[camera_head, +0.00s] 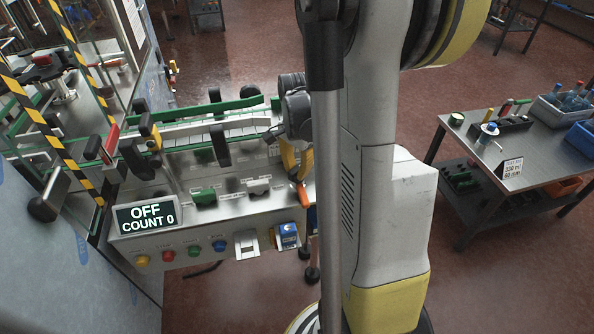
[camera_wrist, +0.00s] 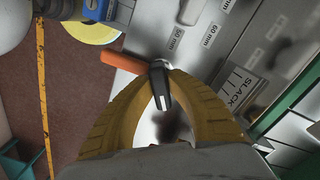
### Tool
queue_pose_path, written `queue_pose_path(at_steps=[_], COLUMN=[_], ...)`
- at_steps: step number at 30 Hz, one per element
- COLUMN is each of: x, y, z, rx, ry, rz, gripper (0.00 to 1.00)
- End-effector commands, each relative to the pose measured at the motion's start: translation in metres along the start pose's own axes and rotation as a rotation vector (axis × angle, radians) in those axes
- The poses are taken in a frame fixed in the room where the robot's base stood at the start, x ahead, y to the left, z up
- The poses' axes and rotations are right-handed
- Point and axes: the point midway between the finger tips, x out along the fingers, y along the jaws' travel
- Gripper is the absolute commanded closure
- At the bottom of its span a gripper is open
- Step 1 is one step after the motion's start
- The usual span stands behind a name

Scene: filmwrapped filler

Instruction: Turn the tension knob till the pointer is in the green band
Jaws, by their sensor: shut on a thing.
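My gripper (camera_head: 298,168) is over the right end of the filler's steel panel, fingers pointing down. In the wrist view its yellow fingers (camera_wrist: 158,95) are closed around a small black knob-like part (camera_wrist: 159,86) with a pale end. I take this for the tension knob. An orange handle (camera_wrist: 122,62) sticks out to the left beside it; it also shows below the gripper in the head view (camera_head: 302,194). A scale label reading SLACK (camera_wrist: 240,90) lies right of the fingers. I cannot make out the pointer or a green band; the gripper and arm hide part of the panel.
A display (camera_head: 147,215) reads OFF, COUNT 0. Several coloured buttons (camera_head: 194,250) line the panel front. A conveyor with green rails (camera_head: 215,108) runs behind. A side table (camera_head: 455,125) with bins stands right. My arm blocks the middle of the head view.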

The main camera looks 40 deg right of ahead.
Motion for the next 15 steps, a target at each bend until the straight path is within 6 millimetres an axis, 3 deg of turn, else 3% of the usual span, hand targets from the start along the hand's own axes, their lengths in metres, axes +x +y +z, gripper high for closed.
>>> queue_pose_path(at_steps=[15], x=[0.0005], y=[-0.0010], z=[0.0001], rx=[0.344], ry=[0.000], rz=[0.001], gripper=[1.00])
